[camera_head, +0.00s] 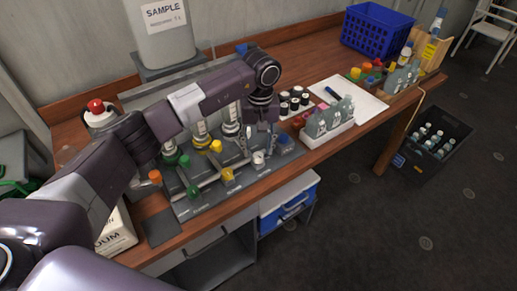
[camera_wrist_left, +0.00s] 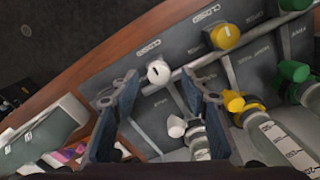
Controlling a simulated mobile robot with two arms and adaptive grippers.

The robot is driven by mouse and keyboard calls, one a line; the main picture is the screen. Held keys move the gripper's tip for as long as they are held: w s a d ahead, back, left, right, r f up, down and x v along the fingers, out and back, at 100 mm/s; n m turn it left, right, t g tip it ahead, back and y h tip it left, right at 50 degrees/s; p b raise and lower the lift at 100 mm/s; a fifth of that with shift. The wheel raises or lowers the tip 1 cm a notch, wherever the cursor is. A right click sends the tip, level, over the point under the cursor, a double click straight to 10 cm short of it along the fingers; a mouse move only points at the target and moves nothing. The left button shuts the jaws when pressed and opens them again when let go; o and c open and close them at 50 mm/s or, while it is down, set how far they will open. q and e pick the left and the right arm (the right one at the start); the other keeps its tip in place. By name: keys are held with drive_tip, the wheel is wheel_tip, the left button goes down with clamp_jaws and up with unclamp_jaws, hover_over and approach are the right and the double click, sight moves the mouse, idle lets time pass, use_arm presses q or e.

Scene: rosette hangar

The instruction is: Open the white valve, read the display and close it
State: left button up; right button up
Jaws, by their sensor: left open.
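The white valve knob (camera_wrist_left: 158,72) shows in the left wrist view on the grey panel, with a dark mark on its face and a "CLOSED" label beside it. It also shows in the head view (camera_head: 258,158) near the panel's front right. My left gripper (camera_wrist_left: 157,80) is open, its two fingers on either side of the white knob in the picture; I cannot tell whether they touch it. In the head view the gripper (camera_head: 262,135) hangs just above that knob. A second white knob (camera_wrist_left: 177,126) sits behind it. I see no readable display. My right gripper is out of view.
Yellow (camera_wrist_left: 225,36) and green (camera_wrist_left: 292,70) knobs sit beside the white one. Graduated cylinders (camera_head: 231,120) stand behind. Right of the panel are black-capped vials (camera_head: 295,100), a bottle rack (camera_head: 330,122) and a blue crate (camera_head: 377,30).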

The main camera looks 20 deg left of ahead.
sight(258, 155)
use_arm(q)
drive_tip(key=shift+w+f, duration=0.2)
drive_tip(key=shift+f, duration=1.45)
clamp_jaws()
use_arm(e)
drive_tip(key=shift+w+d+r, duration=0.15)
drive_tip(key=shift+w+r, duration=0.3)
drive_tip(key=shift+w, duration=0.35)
